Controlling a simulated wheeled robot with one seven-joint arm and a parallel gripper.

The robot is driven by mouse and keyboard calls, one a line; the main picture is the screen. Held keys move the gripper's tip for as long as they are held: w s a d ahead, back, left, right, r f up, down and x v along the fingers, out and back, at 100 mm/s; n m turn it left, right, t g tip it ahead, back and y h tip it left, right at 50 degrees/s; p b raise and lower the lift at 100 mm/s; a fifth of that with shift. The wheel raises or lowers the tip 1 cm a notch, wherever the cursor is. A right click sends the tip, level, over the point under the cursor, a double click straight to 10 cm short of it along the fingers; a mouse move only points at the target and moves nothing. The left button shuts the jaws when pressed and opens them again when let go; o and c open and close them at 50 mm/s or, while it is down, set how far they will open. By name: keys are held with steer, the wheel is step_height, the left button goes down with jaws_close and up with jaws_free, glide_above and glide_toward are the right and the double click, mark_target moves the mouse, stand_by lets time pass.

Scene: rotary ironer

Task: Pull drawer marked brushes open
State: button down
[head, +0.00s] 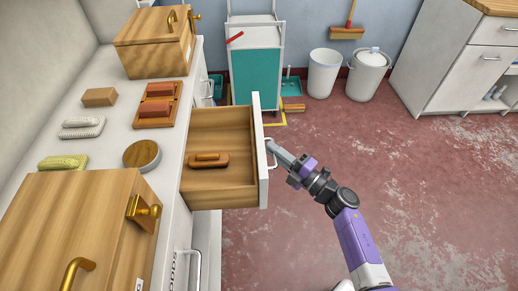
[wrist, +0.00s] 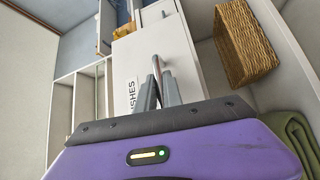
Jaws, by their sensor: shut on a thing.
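The drawer (head: 261,185) stands pulled well out of the white counter in the head view. Its wooden inside shows, with a brown brush (head: 208,160) lying in it. In the wrist view its white front (wrist: 125,58) carries a label (wrist: 132,95), of which the ending "SHES" can be read. The drawer's metal handle (wrist: 157,63) runs between the fingers of my gripper (wrist: 159,88). My gripper (head: 274,149) is shut on this handle at the drawer front, and the fingertips partly cover it.
The counter top (head: 112,145) holds wooden boxes, brushes and a round tin (head: 142,155). Two white bins (head: 324,72) and a teal-fronted cart (head: 256,77) stand at the back. The red floor (head: 400,170) on the right is clear. A wicker basket (wrist: 245,45) shows in the wrist view.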

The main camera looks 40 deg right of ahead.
steer(key=shift+s+d+f, duration=0.1)
steer(key=shift+s+d, duration=0.3)
steer(key=shift+d, duration=0.05)
steer(key=c, duration=1.5)
jaws_free()
steer(key=s, duration=0.5)
steer(key=s+d+f, duration=0.1)
steer(key=s, duration=0.1)
steer(key=shift+s+d, duration=0.1)
steer(key=shift+s, duration=0.2)
